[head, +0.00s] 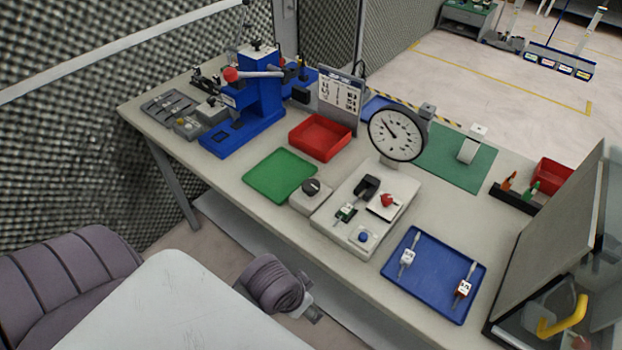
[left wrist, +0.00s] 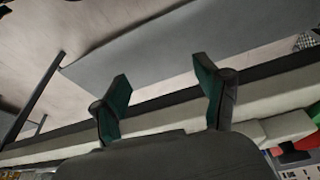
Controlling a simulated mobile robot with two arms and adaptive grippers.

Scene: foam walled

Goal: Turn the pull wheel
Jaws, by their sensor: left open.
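No part is clearly marked as a pull wheel. A dark round knob (head: 311,187) sits on a small grey box at the bench's front edge, beside the green tray. A blue press (head: 250,105) stands at the back left, with a lever ending in a red ball (head: 231,75). My left gripper (head: 308,305) is low in front of the bench, apart from the knob and the press. In the left wrist view its two dark green fingers (left wrist: 163,85) are spread and empty, with the bench edge beyond them. My right gripper is not in view.
On the bench (head: 225,181) are a green tray (head: 278,174), a red bin (head: 320,136), a round dial gauge (head: 396,134), a grey control panel (head: 345,208) and a blue tray (head: 425,283). A grey upright panel (head: 550,235) stands at the right end. Foam walls enclose the left.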

